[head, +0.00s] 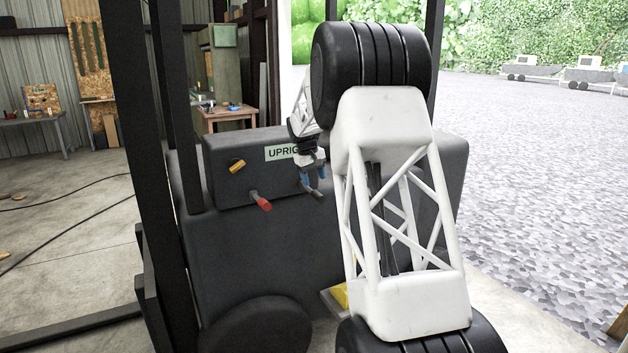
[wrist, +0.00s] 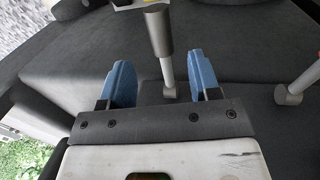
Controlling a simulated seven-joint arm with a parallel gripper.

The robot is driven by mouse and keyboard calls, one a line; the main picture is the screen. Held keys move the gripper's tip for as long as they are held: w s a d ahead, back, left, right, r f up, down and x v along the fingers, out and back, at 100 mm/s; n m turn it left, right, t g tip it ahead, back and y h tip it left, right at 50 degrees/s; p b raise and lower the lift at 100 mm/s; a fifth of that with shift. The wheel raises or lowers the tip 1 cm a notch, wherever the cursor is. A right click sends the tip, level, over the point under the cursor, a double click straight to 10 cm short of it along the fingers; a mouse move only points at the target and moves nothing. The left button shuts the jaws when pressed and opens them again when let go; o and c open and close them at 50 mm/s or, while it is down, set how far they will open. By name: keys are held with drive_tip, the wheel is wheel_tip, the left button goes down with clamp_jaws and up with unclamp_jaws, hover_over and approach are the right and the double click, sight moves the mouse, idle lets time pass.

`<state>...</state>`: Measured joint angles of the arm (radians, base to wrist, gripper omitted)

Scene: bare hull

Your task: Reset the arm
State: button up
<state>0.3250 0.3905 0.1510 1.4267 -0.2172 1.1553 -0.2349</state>
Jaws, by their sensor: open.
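My gripper (head: 314,189) is in front of the right part of a dark machine panel (head: 225,190), at the end of my white lattice arm. Its two blue fingers are apart, and they also show in the wrist view (wrist: 159,62). There, a grey metal lever (wrist: 159,32) on a pale shaft shows between the fingers; I cannot tell whether they touch it. A second pale shaft (wrist: 305,80) stands to the right. In the head view, a red-tipped lever (head: 262,203) and a yellow piece (head: 237,166) are on the panel, left of my gripper.
A wooden table (head: 228,115) is behind. Cables lie on the concrete floor (head: 70,220) at left. Open gravel ground (head: 540,180) is at right.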

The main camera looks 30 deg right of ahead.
idle(0.4)
drive_tip(key=s+a+r+t, duration=0.1)
drive_tip(key=s+a+r, duration=0.2)
drive_tip(key=s+a, duration=0.5)
drive_tip(key=s+a+r, duration=0.3)
drive_tip(key=s+a, duration=0.3)
drive_tip(key=s, duration=0.4)
drive_tip(key=s+a+r+t, duration=0.1)
drive_tip(key=s+a+r, duration=0.3)
drive_tip(key=s+a, duration=0.4)
drive_tip(key=s+a+f, duration=0.3)
drive_tip(key=s, duration=0.8)
drive_tip(key=s+a+f+y, duration=0.1)
drive_tip(key=s+a+f, duration=0.2)
drive_tip(key=s, duration=0.8)
drive_tip(key=s+a+f+t+y, duration=0.1)
drive_tip(key=s+a+f, duration=0.2)
drive_tip(key=s, duration=0.7)
drive_tip(key=shift+s+a, duration=0.4)
drive_tip(key=shift+a, duration=0.6)
drive_tip(key=shift+f, duration=0.1)
